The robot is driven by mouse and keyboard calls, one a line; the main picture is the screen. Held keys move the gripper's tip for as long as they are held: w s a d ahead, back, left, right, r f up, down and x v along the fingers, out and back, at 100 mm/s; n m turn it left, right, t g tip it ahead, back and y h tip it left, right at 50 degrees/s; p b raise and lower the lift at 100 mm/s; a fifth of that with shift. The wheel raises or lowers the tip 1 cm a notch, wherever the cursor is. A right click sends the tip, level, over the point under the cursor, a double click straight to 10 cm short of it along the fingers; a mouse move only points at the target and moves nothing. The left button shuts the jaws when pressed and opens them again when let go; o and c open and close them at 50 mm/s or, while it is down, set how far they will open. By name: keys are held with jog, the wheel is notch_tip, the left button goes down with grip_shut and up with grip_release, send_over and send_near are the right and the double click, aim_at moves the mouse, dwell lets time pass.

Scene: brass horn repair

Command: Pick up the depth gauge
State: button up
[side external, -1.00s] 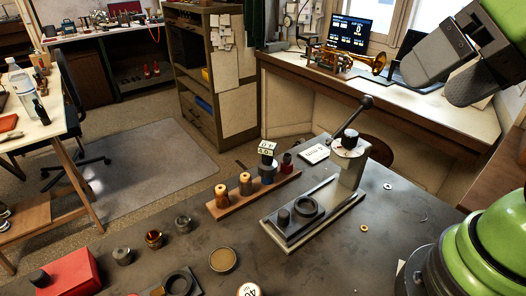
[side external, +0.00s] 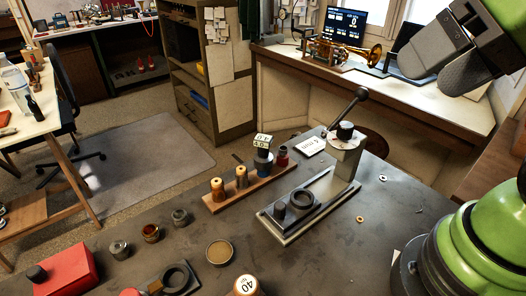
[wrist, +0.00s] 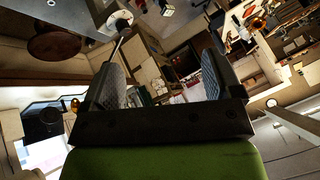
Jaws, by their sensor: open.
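A small dark upright device with a pale display face (side external: 263,145) stands at the right part of a wooden rack on the dark bench. It looks like the depth gauge, but it is too small to be sure. My gripper (side external: 428,76) is high at the upper right, well away from the rack, with its two grey fingers apart and nothing between them.
The wooden rack (side external: 220,206) also holds two orange-topped cylinders (side external: 241,177) and a dark red piece (side external: 283,156). A lever press (side external: 345,157) stands to its right. Small metal cups (side external: 150,233), a red box (side external: 62,273) and a round disc (side external: 220,252) lie in front.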

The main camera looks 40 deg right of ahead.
jog(key=shift+c, duration=0.5)
jog(key=shift+w, duration=0.1)
